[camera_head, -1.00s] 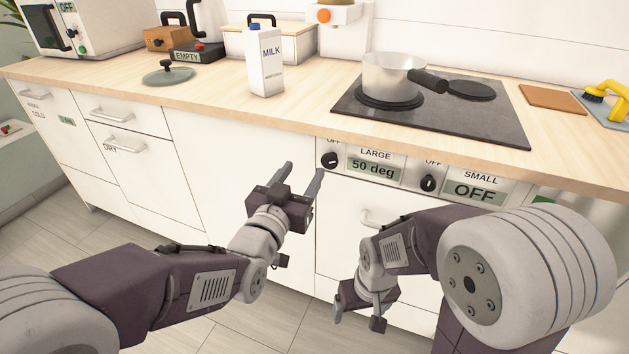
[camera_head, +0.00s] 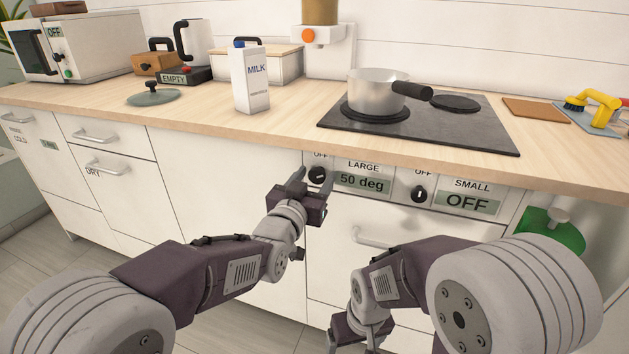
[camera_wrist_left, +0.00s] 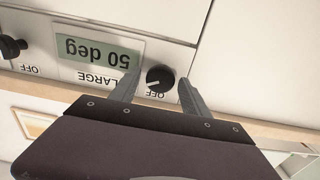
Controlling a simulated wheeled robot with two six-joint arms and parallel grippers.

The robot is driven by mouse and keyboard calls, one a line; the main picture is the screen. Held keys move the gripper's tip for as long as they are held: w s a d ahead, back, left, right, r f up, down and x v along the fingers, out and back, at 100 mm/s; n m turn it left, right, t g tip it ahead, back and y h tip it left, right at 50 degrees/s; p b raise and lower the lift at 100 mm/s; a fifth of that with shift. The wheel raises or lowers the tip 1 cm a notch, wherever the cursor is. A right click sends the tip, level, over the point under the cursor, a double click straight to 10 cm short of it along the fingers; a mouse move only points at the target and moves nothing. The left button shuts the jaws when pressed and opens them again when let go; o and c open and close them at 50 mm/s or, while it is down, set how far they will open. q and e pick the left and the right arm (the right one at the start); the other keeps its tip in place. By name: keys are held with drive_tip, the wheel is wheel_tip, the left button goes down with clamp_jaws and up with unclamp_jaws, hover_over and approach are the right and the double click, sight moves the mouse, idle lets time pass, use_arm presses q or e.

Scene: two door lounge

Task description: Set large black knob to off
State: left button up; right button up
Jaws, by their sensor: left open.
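The large black knob (camera_head: 317,174) is on the white stove panel, left of the LARGE display (camera_head: 362,182), which reads "50 deg". Its white mark is turned away from the OFF label above it. My left gripper (camera_head: 312,178) is open, with its fingers reaching toward the knob. In the left wrist view, the knob (camera_wrist_left: 160,78) shows between the two open fingertips (camera_wrist_left: 158,88); I cannot tell whether they touch it. My right gripper (camera_head: 360,325) hangs low before the cabinet front, and its jaw state is unclear.
The small knob (camera_head: 419,194) and its display (camera_head: 467,202), reading "OFF", are to the right. A pot (camera_head: 375,95) sits on the black cooktop (camera_head: 455,130) above. A drawer handle (camera_head: 372,238) sticks out below the panel. A milk carton (camera_head: 250,80) stands on the counter.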

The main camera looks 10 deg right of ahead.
use_arm(q)
clamp_jaws()
drive_tip(key=n+b, duration=0.2)
drive_tip(key=n, duration=0.3)
drive_tip(key=shift+f+n, duration=0.1)
drive_tip(key=shift+n, duration=0.3)
drive_tip(key=n+b, duration=0.2)
drive_tip(key=n, duration=0.4)
drive_tip(key=shift+w+a, duration=0.1)
drive_tip(key=shift+a, duration=0.05)
drive_tip(key=shift+n, duration=0.4)
